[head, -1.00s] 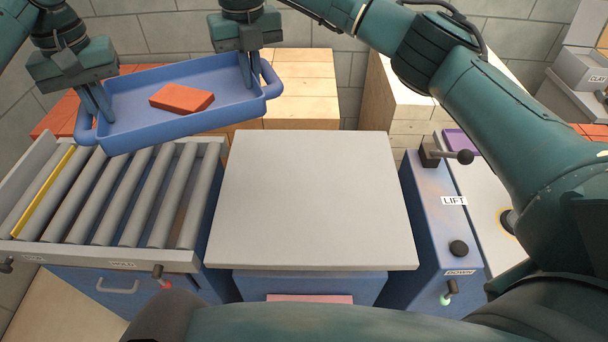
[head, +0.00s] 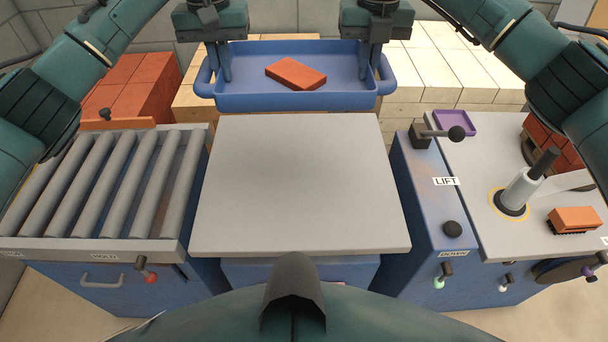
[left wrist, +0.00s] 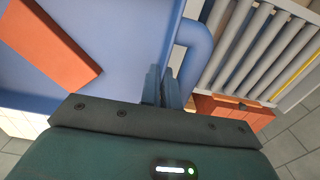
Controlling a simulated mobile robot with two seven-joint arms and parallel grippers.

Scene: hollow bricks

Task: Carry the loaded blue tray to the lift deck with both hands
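The blue tray (head: 296,102) hangs level beyond the far edge of the grey lift deck (head: 300,190) in the head view. A red-orange brick (head: 296,74) lies in it. My left gripper (head: 224,66) is shut on the tray's left end, beside the handle loop. In the left wrist view its fingers (left wrist: 161,86) close on the tray wall, with the brick (left wrist: 45,45) to the left. My right gripper (head: 370,64) is shut on the tray's right end. The deck is bare. The gap in height between tray and deck is hard to tell.
A roller conveyor (head: 105,185) stands left of the deck. Right of it is a blue LIFT panel (head: 430,200) with a lever (head: 440,133) and a black knob (head: 452,229). Stacked pale blocks (head: 450,70) and red blocks (head: 130,90) stand behind.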

